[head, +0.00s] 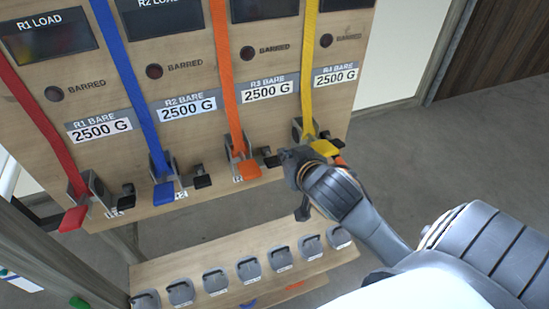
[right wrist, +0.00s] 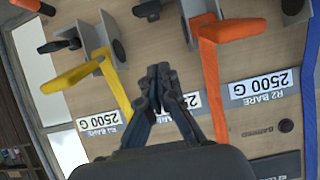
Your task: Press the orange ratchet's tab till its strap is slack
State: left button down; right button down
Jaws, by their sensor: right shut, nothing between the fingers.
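The orange ratchet (head: 238,152) sits on the lower edge of the wooden board, with its orange handle (head: 248,171) below. Its orange strap (head: 226,75) runs up straight. A black tab (head: 272,162) sticks out on its right; in the right wrist view this tab (right wrist: 147,9) is at the top edge, left of the orange handle (right wrist: 230,28). My right gripper (head: 292,160) is just right of the tab in the head view. In the right wrist view its fingertips (right wrist: 158,72) are shut and empty, below the tab in the picture. Contact is not visible. My left gripper is not in view.
The yellow ratchet's handle (head: 324,147) is close beside my right gripper; its black tab shows in the right wrist view (right wrist: 60,45). Blue (head: 163,193) and red (head: 73,218) handles lie to the left. A shelf (head: 200,252) with several grey pieces is below. Open floor lies right.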

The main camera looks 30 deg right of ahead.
jog(key=w+f+b, duration=0.2)
jog(key=p, duration=0.3)
send_over(274, 163)
jog(key=shift+w+d+f, duration=0.1)
jog(key=shift+w+f, duration=0.1)
jog(key=shift+f, duration=0.35)
jog(key=shift+w+d+f, duration=0.1)
jog(key=shift+w+f, duration=0.05)
jog(key=shift+f, duration=0.4)
jog(key=f, duration=0.3)
jog(key=shift+s+a+f, duration=0.15)
jog(key=shift+s+f, duration=0.1)
jog(key=shift+s, duration=0.1)
jog(key=shift+s+f, duration=0.2)
jog(key=shift+f, duration=0.15)
jog(key=shift+w, duration=0.1)
jog(key=shift+f, duration=0.1)
